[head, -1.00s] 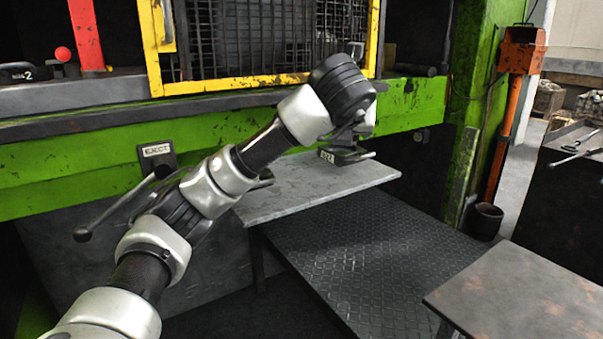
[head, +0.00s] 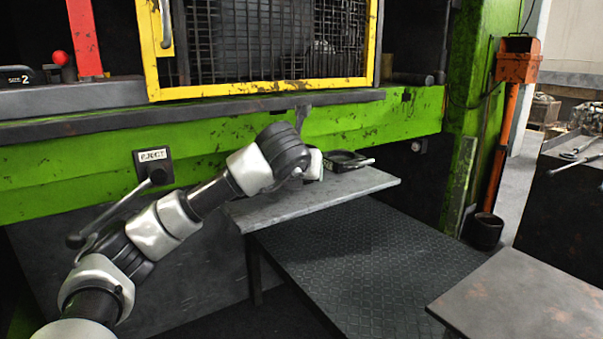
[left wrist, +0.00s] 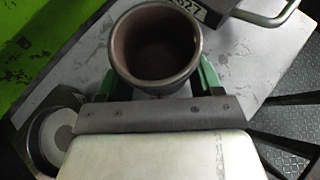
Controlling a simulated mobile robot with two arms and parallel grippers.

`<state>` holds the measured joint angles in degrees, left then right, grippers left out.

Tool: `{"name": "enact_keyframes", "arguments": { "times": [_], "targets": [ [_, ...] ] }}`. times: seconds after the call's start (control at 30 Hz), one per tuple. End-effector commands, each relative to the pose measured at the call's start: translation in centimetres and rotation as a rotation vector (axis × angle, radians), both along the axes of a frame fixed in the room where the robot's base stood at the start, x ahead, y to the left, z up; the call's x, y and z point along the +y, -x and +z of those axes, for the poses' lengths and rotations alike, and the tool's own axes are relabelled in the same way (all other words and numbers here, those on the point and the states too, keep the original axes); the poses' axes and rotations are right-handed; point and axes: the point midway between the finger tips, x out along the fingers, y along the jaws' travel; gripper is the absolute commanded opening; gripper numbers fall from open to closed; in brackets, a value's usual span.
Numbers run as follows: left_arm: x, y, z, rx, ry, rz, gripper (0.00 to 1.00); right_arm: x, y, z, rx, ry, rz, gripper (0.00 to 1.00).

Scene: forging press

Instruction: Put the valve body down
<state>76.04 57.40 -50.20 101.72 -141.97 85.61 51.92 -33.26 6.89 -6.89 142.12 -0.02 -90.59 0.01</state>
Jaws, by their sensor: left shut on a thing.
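The valve body (left wrist: 155,45) is a brownish, open-topped round cup in the left wrist view. My left gripper (left wrist: 153,82) is shut on it, with a green finger on either side. The cup's mouth faces the wrist camera. Below it is the grey shelf (left wrist: 255,65), and I cannot tell whether the cup's base touches it. In the head view the shelf (head: 290,203) juts out in front of the green press, and my left wrist is over its left part. The valve body is hidden there behind my wrist. My right gripper is not in view.
A dark, handled tray with a number plate (head: 345,160) lies on the shelf, right of my gripper. A round metal dish (left wrist: 55,138) is at lower left in the wrist view. The EJECT lever (head: 105,220) is near my forearm. A bare table (head: 530,300) stands at right.

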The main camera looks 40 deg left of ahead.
Motion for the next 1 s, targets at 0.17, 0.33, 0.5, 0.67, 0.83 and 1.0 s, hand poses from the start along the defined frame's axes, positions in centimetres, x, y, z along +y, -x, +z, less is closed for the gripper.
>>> {"name": "enact_keyframes", "arguments": {
  "times": [0.17, 0.33, 0.5, 0.67, 0.83, 1.0],
  "targets": [
    [0.0, 0.0, 0.1, -0.002, 0.001, 0.000, 0.28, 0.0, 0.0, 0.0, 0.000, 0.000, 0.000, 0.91],
    [0.0, 0.0, -0.1, 0.001, 0.000, 0.000, 0.78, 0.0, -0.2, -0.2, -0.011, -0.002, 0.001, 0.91],
    [0.0, 0.0, -0.1, 0.001, 0.000, 0.000, 0.91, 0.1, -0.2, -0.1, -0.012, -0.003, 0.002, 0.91],
    [0.0, 0.0, -0.1, 0.001, 0.000, 0.000, 0.91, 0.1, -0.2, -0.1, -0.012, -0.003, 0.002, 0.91],
    [-0.3, 0.6, 0.6, -0.002, 0.001, -0.003, 0.91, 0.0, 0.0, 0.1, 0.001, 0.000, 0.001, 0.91],
    [-1.4, 3.1, 2.4, -0.003, 0.000, -0.003, 0.91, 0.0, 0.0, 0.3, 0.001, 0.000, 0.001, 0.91]
  ]
}}
